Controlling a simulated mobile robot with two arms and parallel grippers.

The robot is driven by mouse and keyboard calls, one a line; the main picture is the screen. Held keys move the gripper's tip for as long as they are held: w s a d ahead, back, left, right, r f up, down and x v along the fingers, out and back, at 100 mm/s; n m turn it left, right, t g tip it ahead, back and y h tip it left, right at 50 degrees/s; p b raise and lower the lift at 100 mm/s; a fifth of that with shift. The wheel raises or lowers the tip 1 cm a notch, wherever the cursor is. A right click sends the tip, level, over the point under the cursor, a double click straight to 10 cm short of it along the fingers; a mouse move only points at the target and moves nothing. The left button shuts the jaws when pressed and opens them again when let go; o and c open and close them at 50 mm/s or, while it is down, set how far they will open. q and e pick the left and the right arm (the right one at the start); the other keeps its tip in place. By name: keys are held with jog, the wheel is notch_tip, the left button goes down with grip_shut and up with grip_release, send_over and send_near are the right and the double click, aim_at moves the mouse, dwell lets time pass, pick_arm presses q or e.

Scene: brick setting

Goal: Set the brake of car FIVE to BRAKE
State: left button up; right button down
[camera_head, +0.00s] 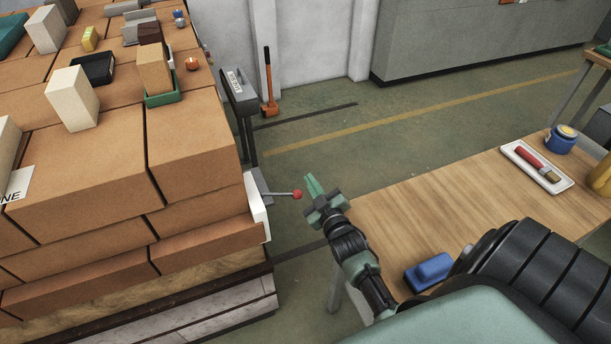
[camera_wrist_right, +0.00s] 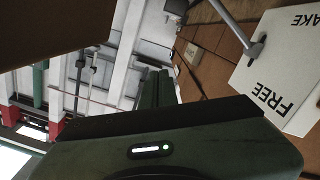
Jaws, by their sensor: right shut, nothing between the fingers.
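A brake lever with a red knob (camera_head: 297,194) sticks out to the right from a white plate (camera_head: 259,215) on the end of the brick-loaded car. In the right wrist view the plate (camera_wrist_right: 255,78) carries the word FREE and a partly cut-off word ending in AKE. The lever's grey rod (camera_wrist_right: 232,25) rises from its pivot there; I cannot tell which word it is set to. My right gripper (camera_head: 313,186) is shut and empty, its green fingertips just right of the knob, with no clear contact. My left gripper is out of view.
Stacked bricks (camera_head: 80,165) with loose blocks and trays on top fill the left. A wooden table (camera_head: 430,205) on the right holds a blue block (camera_head: 428,271), a brush tray (camera_head: 537,166) and a blue jar (camera_head: 561,139). A hammer (camera_head: 268,85) stands behind. Floor between is clear.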

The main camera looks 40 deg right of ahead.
jog(key=v, duration=0.5)
jog(key=shift+s+f, duration=0.1)
jog(key=shift+s, duration=0.2)
